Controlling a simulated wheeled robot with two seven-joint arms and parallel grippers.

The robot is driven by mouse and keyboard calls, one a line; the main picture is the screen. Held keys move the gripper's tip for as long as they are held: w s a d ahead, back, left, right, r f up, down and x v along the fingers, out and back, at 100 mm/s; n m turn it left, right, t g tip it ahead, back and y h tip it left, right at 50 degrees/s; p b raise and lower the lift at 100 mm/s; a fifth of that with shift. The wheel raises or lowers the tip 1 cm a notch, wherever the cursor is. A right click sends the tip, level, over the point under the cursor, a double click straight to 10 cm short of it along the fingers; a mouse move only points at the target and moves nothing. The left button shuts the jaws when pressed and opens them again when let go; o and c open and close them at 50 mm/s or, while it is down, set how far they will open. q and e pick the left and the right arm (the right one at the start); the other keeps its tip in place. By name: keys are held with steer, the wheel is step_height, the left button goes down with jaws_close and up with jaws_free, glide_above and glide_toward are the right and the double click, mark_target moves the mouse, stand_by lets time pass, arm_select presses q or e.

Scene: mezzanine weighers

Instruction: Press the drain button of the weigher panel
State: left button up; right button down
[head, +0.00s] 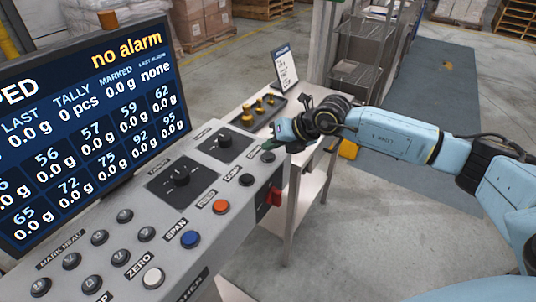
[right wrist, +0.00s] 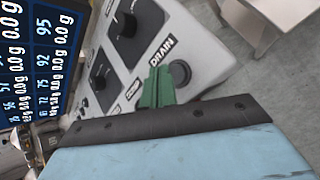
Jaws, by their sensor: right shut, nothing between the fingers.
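The grey weigher panel (head: 215,235) slopes below a dark screen. The drain button (right wrist: 180,72) is a dark round button beside its "DRAIN" label in the right wrist view. It also shows at the panel's far right end in the head view (head: 268,157). My right gripper (right wrist: 158,82) is shut and empty, with green fingers. Its tips are close to the drain button, just left of it in the wrist view; I cannot tell whether they touch the panel. The button does not look covered there. My left gripper is not in view.
A dump button (head: 247,180), an orange feed button (head: 221,206), a blue span button (head: 190,238) and a white zero button (head: 153,277) line the front edge. Black dials (head: 182,179) sit behind. A red switch (head: 274,196) is on the panel's side. A tray of yellow-topped weights (head: 259,108) stands beyond.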

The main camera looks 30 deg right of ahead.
mark_target(272, 156)
steer(key=shift+f, duration=0.15)
steer(key=shift+f+b, duration=0.3)
steer(key=shift+f+b, duration=0.3)
steer(key=shift+f, duration=0.15)
stand_by(0.8)
steer(key=shift+r, duration=0.1)
steer(key=shift+r+p, duration=0.7)
steer(key=shift+r, duration=0.1)
steer(key=shift+r+p, duration=1.85)
steer(key=shift+r, duration=0.7)
steer(key=shift+f, duration=0.1)
